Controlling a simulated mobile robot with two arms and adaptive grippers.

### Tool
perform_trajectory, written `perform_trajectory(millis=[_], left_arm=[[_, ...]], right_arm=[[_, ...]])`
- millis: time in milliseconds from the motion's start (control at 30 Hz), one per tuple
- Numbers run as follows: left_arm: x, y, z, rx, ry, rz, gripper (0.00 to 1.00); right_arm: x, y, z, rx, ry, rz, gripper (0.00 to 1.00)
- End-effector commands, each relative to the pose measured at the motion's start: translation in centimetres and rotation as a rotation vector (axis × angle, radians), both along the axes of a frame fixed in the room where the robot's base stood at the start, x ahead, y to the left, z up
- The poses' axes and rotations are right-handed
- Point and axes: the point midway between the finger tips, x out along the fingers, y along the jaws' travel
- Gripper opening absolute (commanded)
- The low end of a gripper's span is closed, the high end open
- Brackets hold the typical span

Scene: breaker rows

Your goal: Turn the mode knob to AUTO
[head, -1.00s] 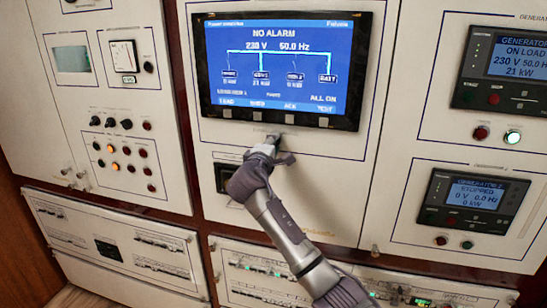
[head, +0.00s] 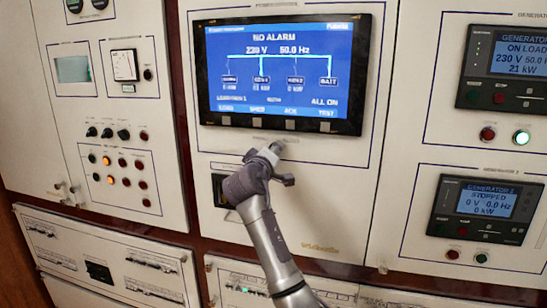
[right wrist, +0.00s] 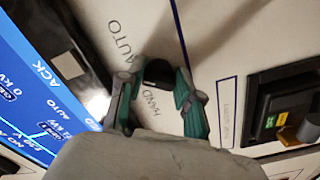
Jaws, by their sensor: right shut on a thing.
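The mode knob (right wrist: 158,71) is a small black knob on the white panel, seen in the right wrist view with the printed words AUTO and HAND on either side of it. My right gripper (right wrist: 158,84) has its teal-padded fingers on both sides of the knob, shut on it. Which word the knob points to cannot be told. In the head view my right gripper (head: 277,148) reaches the panel just below the display, and hides the knob. My left gripper is in neither current view.
The blue display (head: 281,72) reading NO ALARM sits just above the gripper. A black switch (head: 222,189) in a frame is close by at lower left, partly behind my arm. Buttons and small knobs (head: 108,133) are on the left panel, generator controllers (head: 485,210) on the right.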

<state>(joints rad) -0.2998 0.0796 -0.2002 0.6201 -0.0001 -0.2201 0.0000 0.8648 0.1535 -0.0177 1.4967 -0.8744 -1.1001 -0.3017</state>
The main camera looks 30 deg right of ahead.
Motion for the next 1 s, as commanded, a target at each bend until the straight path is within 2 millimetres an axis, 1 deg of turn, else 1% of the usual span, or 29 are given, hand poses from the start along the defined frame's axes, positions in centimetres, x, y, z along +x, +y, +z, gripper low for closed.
perform_trajectory(millis=[33,400,433,567,600,867,1000], left_arm=[[-0.01,0.00,-0.11,0.000,0.000,0.000,0.00],[-0.02,0.02,-0.09,0.000,0.000,0.000,0.00],[-0.02,0.02,-0.09,0.000,0.000,0.000,0.00],[-0.02,0.02,-0.09,0.000,0.000,0.000,0.00],[-0.02,0.02,-0.09,0.000,0.000,0.000,0.00],[-0.12,0.24,-0.09,0.003,0.001,0.000,0.00],[-0.13,0.21,-0.09,0.002,0.002,0.000,0.00]], right_arm=[[0.04,0.04,-0.29,0.006,0.000,0.000,0.00],[0.04,0.04,-0.25,0.010,-0.002,0.000,0.00],[0.04,0.04,-0.25,0.010,-0.002,0.000,0.36],[0.04,0.03,-0.21,0.010,-0.002,0.000,0.58],[0.04,0.03,-0.19,0.009,-0.003,0.001,0.59],[-0.01,0.06,-0.08,0.007,-0.005,0.000,0.59],[-0.58,0.91,-0.06,0.006,-0.007,0.003,0.59]])
